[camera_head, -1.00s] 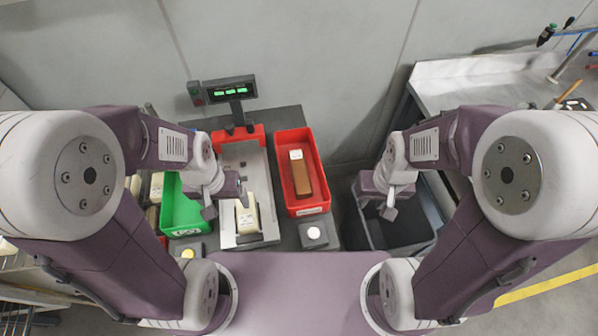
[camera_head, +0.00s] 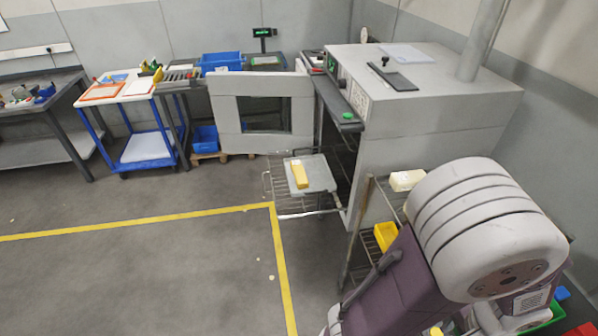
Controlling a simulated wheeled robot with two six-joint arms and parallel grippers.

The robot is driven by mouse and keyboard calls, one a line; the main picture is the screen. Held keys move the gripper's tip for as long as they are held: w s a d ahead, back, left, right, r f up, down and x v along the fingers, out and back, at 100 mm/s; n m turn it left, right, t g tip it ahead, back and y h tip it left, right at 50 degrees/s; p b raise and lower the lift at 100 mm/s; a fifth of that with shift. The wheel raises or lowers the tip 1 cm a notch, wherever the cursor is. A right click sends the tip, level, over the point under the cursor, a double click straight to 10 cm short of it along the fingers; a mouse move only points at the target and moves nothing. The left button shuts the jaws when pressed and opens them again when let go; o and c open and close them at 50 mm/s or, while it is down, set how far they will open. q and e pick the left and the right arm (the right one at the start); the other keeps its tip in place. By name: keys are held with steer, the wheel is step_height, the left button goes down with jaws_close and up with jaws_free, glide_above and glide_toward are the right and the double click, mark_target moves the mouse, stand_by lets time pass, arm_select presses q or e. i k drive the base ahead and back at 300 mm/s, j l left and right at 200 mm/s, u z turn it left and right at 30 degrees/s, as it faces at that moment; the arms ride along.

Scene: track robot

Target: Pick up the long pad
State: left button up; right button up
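No object is clearly recognisable as the long pad. A small elongated yellow block (camera_head: 299,173) with a paler end lies on a grey plate (camera_head: 321,175), which rests on a wire rack in front of the open cabinet. A cream block (camera_head: 406,180) lies on top of a metal rack, close to one of my arms. One of my arms fills the lower right. Neither gripper can be made out.
A large grey cabinet (camera_head: 440,125) stands at the right with its door (camera_head: 232,136) swung open. A blue cart (camera_head: 147,147) and a workbench (camera_head: 45,125) stand at the left. A yellow bin (camera_head: 386,234) sits on the metal rack. The floor (camera_head: 130,275) is clear at lower left.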

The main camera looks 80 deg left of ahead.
mark_target(300, 178)
steer(key=k+j+u, duration=0.25)
steer(key=j, duration=0.5)
steer(key=j+u, duration=0.2)
steer(key=j, duration=0.55)
steer(key=k+j+u, duration=0.1)
steer(key=j+u, duration=0.15)
steer(key=j, duration=0.6)
steer(key=i+j+u, duration=0.1)
steer(key=j, duration=0.3)
steer(key=i+j+u, duration=0.15)
steer(key=j, duration=0.25)
